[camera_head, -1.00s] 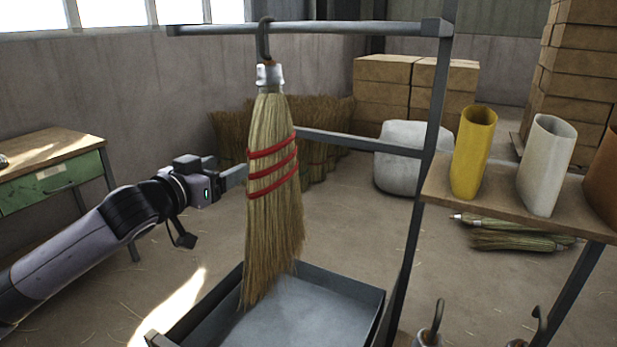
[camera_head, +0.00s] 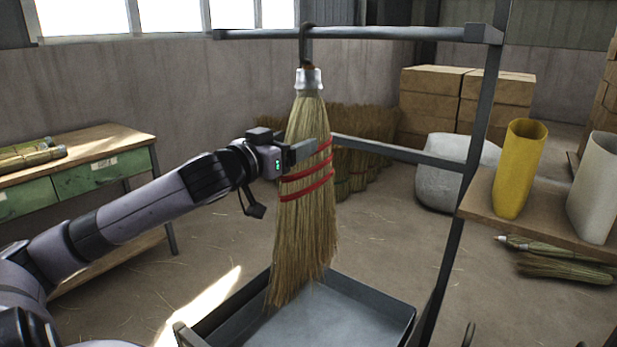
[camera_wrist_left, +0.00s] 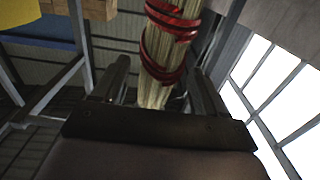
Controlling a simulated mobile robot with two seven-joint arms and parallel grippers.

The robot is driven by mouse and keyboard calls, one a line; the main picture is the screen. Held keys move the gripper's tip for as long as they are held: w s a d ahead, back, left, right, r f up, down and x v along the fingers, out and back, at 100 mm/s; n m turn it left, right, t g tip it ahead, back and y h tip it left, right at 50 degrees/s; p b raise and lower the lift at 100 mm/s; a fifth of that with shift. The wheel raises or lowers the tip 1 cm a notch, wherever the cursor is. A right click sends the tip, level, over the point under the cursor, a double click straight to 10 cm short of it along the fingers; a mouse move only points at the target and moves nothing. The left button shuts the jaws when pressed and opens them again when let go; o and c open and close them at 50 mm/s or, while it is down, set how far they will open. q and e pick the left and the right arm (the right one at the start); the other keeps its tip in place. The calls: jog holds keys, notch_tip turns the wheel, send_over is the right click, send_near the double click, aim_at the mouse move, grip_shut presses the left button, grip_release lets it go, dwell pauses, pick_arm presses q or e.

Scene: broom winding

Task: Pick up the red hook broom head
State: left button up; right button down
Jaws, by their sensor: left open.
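The broom head (camera_head: 305,225), a straw bundle with red bands and a metal cap, hangs upright by a dark hook (camera_head: 306,45) from the top bar of a metal rack. Its straw and red bands (camera_wrist_left: 163,48) also show in the left wrist view. My left gripper (camera_head: 312,150) is open at the height of the bands. One finger passes in front of the straw; the other is hidden behind it. In the left wrist view the straw stands between the two spread fingers (camera_wrist_left: 160,85). I cannot tell whether either finger touches it. My right gripper is out of view.
A grey metal tray (camera_head: 395,315) lies below the broom. A rack post (camera_head: 470,170) and a shelf with a yellow sleeve (camera_head: 519,170) and a white sleeve (camera_head: 597,190) stand to the right. A green-drawer workbench (camera_head: 95,180) stands at the left.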

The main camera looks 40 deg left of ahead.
aim_at(304, 138)
pick_arm(q)
jog(key=shift+w+a+r+p, duration=0.15)
jog(key=shift+w+p, duration=0.4)
jog(key=shift+w, duration=0.9)
jog(key=shift+w+f, duration=0.2)
jog(key=shift+w, duration=0.5)
jog(key=shift+c, duration=0.3)
jog(key=shift+r, duration=0.1)
grip_shut()
